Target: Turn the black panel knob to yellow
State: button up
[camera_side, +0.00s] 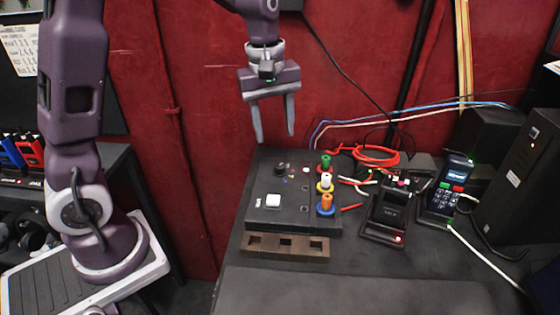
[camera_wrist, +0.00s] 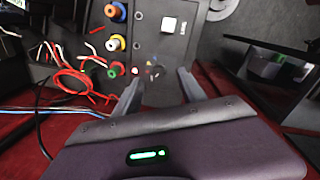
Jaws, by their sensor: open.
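The black panel (camera_side: 290,215) lies on the dark table in the side view. Its black knob (camera_side: 281,169) sits near the panel's far edge, with small coloured marks close by. The knob's pointing direction is too small to tell. My gripper (camera_side: 275,137) is open and empty, fingers pointing down, above the far edge of the panel and apart from the knob. In the wrist view my gripper (camera_wrist: 159,77) shows a finger on each side of the panel's marked area, where the knob is hard to make out. A white square button (camera_side: 273,200) is on the panel's near part.
Green (camera_side: 326,162), white (camera_side: 326,180) and orange (camera_side: 326,203) plugs stand along the panel's right side. A brown slotted block (camera_side: 286,246) lies in front. Red cable (camera_side: 375,156), a card terminal (camera_side: 390,210) and a keypad phone (camera_side: 446,190) are to the right. A red wall stands behind.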

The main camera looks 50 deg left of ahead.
aim_at(280, 166)
jog(key=w+f, duration=0.1)
jog(key=w+a+f+n, duration=0.1)
jog(key=f, duration=0.1)
jog(key=w+f+n+g, duration=0.1)
jog(key=shift+a+f, duration=0.15)
jog(key=shift+a, duration=0.2)
notch_tip(280, 166, down, 7)
jog(key=shift+f, duration=0.2)
jog(key=shift+c, duration=0.5)
grip_shut()
